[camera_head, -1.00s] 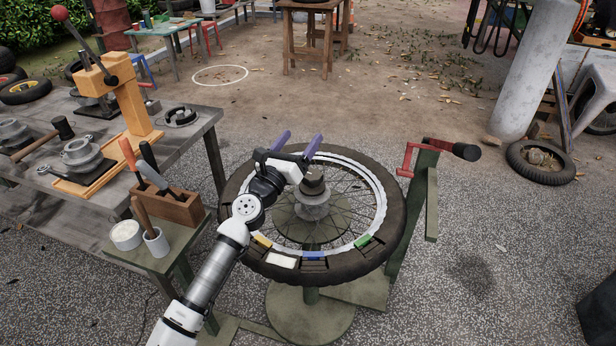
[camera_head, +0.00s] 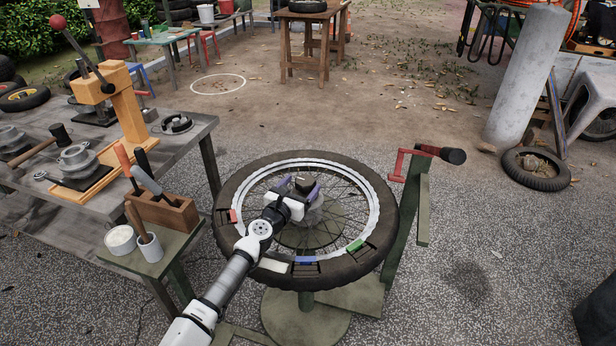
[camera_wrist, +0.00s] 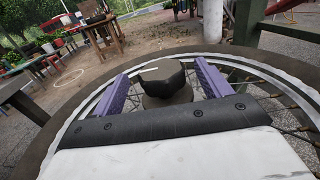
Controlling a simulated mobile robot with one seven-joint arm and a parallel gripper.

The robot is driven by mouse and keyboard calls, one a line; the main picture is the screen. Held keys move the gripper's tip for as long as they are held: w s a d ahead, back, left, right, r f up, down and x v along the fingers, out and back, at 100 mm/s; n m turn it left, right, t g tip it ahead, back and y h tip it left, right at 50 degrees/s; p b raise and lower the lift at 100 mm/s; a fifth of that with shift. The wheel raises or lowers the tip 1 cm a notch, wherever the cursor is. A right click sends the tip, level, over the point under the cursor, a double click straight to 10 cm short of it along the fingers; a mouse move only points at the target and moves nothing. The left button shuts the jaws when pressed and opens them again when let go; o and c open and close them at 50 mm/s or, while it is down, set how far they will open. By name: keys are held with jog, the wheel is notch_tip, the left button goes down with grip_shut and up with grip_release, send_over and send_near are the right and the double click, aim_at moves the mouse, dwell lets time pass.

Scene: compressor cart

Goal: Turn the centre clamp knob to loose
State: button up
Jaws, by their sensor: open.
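The centre clamp knob (camera_head: 304,184) is a dark faceted cap on the hub at the middle of the spoked wheel (camera_head: 230,190), which lies flat on a green stand. In the wrist view the knob (camera_wrist: 163,76) has a pale line on its top. My gripper (camera_head: 303,190) is at the hub, with its two purple fingers on either side of the knob. The wrist view shows my gripper (camera_wrist: 160,88) open, with a visible gap between each finger and the knob. The lower part of the hub is partly hidden by my gripper.
A red crank handle (camera_head: 425,151) on a green post stands right of the wheel. A small table with a wooden tool block (camera_head: 165,213), a white bowl (camera_head: 121,239) and a cup (camera_head: 150,247) is close on the left. A workbench (camera_head: 190,135) stands behind it.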

aim_at(308, 177)
jog(key=shift+x, duration=2.6)
jog(key=c, duration=1)
